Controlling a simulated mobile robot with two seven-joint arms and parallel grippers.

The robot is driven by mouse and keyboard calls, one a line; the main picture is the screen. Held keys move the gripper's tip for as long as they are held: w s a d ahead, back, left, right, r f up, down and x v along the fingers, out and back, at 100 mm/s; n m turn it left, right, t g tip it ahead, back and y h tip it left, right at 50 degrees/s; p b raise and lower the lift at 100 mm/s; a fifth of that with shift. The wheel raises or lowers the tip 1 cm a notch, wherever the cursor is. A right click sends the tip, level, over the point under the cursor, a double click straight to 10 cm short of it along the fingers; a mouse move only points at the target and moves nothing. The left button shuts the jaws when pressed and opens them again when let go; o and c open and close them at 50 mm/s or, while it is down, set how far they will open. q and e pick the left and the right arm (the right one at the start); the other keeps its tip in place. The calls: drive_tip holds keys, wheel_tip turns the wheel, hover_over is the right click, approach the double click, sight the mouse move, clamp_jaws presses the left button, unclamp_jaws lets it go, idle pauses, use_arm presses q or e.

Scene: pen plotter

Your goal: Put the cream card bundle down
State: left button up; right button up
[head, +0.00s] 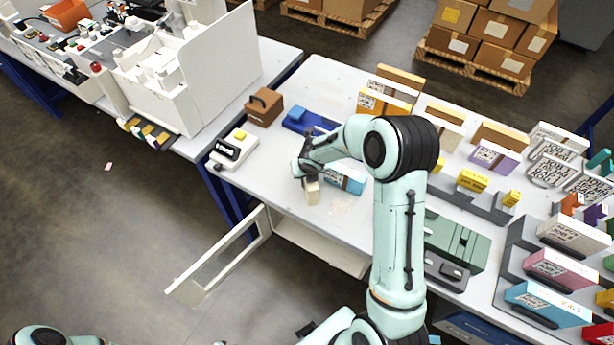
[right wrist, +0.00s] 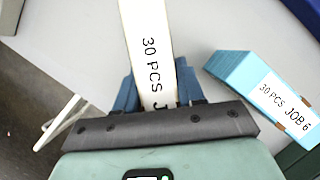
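The cream card bundle (head: 312,191) is at my right gripper (head: 308,178), over the front part of the light table. In the right wrist view the cream card bundle (right wrist: 146,45) lies between the two blue fingers of my right gripper (right wrist: 160,92), which press against its sides. My left gripper is not in view; only a part of my left arm shows at the lower left.
A blue bundle marked "JOB 6" (right wrist: 268,95) lies close on the right; it also shows in the head view (head: 345,178). A green box (head: 455,240) stands further right. A white device (head: 234,149) and brown block (head: 264,107) stand left. An open white door (head: 220,262) hangs below the table edge.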

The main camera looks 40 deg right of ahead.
clamp_jaws()
drive_tip(key=r+p, duration=0.1)
drive_tip(key=r, duration=0.2)
drive_tip(key=r+p, duration=0.1)
drive_tip(key=r, duration=0.2)
drive_tip(key=r+p, duration=0.1)
drive_tip(key=r, duration=0.3)
drive_tip(key=shift+w+d+p, duration=0.1)
drive_tip(key=shift+w+p, duration=0.2)
wheel_tip(320, 180, up, 10)
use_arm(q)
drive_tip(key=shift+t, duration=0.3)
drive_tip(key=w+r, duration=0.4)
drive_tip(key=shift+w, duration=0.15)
use_arm(e)
drive_tip(key=s+a+f+m+g+y, duration=0.1)
drive_tip(key=a+f+m+g, duration=0.3)
drive_tip(key=m, duration=1.1)
drive_tip(key=s+a+f+m+g, duration=0.1)
drive_tip(key=a+f+m+g, duration=0.3)
drive_tip(key=a+f+m, duration=0.6)
drive_tip(key=a+m, duration=0.3)
drive_tip(key=m, duration=0.3)
drive_tip(key=shift+f+g+y, duration=0.25)
drive_tip(key=shift+g+y, duration=0.05)
drive_tip(key=shift+y, duration=0.1)
